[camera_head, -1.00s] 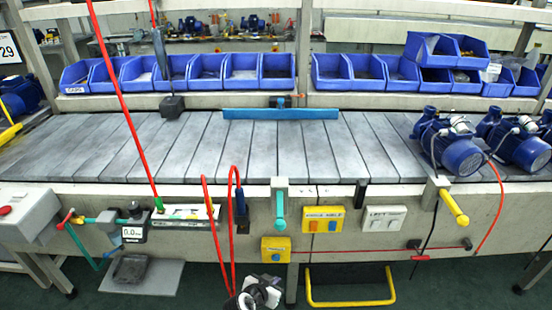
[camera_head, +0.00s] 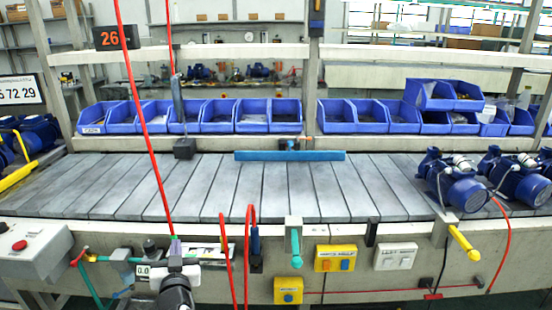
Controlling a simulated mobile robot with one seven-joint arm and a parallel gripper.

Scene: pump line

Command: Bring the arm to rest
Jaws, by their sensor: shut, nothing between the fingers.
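My gripper (camera_head: 177,264) shows at the bottom of the head view, left of centre, at the end of my dark arm. It is shut and empty. It appears in front of the bench's front edge, by the small grey scale display (camera_head: 143,270) and the green-tipped red hose. Its fingers are small and partly hard to make out. Most of the arm is below the picture.
The grey slatted conveyor (camera_head: 215,190) is clear in the middle. Blue pumps (camera_head: 455,185) stand on its right end. Blue bins (camera_head: 270,115) line the shelf behind. Red hoses (camera_head: 250,255) hang near my gripper. A yellow handle (camera_head: 463,240) juts from the front.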

